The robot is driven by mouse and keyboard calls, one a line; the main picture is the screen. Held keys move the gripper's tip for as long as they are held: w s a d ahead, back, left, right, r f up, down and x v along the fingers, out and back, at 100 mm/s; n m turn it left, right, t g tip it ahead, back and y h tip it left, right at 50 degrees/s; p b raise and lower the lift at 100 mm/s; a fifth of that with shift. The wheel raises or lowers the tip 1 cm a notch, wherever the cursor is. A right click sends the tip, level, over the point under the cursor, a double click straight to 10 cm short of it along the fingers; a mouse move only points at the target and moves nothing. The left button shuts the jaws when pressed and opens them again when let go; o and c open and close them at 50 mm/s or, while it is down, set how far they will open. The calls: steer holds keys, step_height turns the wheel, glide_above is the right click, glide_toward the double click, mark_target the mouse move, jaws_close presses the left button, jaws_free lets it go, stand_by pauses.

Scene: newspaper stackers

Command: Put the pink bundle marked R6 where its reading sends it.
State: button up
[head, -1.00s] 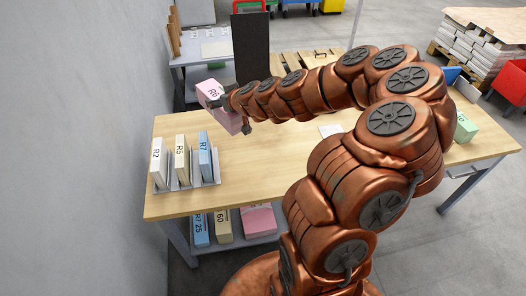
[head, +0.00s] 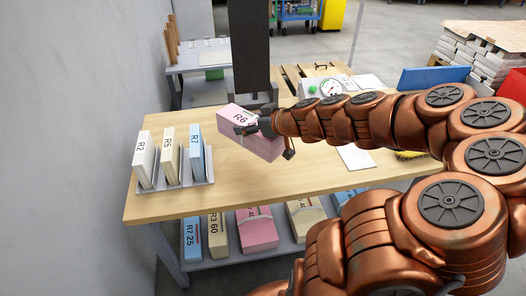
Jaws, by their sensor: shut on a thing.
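The pink bundle marked R6 (head: 262,145) is in my gripper (head: 262,128) in the head view, above the far middle of the wooden table (head: 220,188). My gripper is shut on it, and the R6 mark faces up and toward me. The bundle looks tilted; I cannot tell whether its lower edge touches the table. A scale with a round dial (head: 330,87) stands behind and to the right of the bundle. Its numbers are too small to read.
A rack (head: 182,184) at the table's left holds bundles R2 (head: 144,160), R5 (head: 170,156) and R7 (head: 196,153) upright. The shelf below (head: 282,246) holds several marked bundles, one pink (head: 257,230). A dark upright panel (head: 249,45) stands behind the gripper. A white sheet (head: 355,157) lies to the right.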

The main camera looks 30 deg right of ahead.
mark_target(263, 148)
steer(key=shift+n+y, duration=0.5)
steer(key=shift+n, duration=0.1)
steer(key=s+f+b, duration=0.1)
steer(key=b, duration=0.1)
steer(key=s+f+b, duration=0.1)
steer(key=s+b, duration=0.1)
steer(key=s+f+b, duration=0.2)
steer(key=shift+s+b, duration=0.25)
steer(key=shift+b, duration=0.05)
steer(key=shift+s+a+f+b, duration=0.15)
steer(key=shift+s+b, duration=0.4)
steer(key=shift+w+d+f+b, duration=0.35)
steer(key=shift+w+d+f, duration=0.5)
steer(key=shift+w+d, duration=1)
steer(key=shift+w+d+f+b, duration=0.35)
steer(key=shift+w+d+f, duration=0.65)
steer(key=shift+w, duration=1.5)
steer(key=shift+w+d+f+b, duration=0.35)
steer(key=shift+w+d+f, duration=0.3)
steer(key=shift+w+d, duration=1.3)
steer(key=shift+w+a+f, duration=0.1)
steer(key=shift+w+a, duration=0.15)
steer(key=shift+a, duration=0.05)
steer(key=o, duration=1.8)
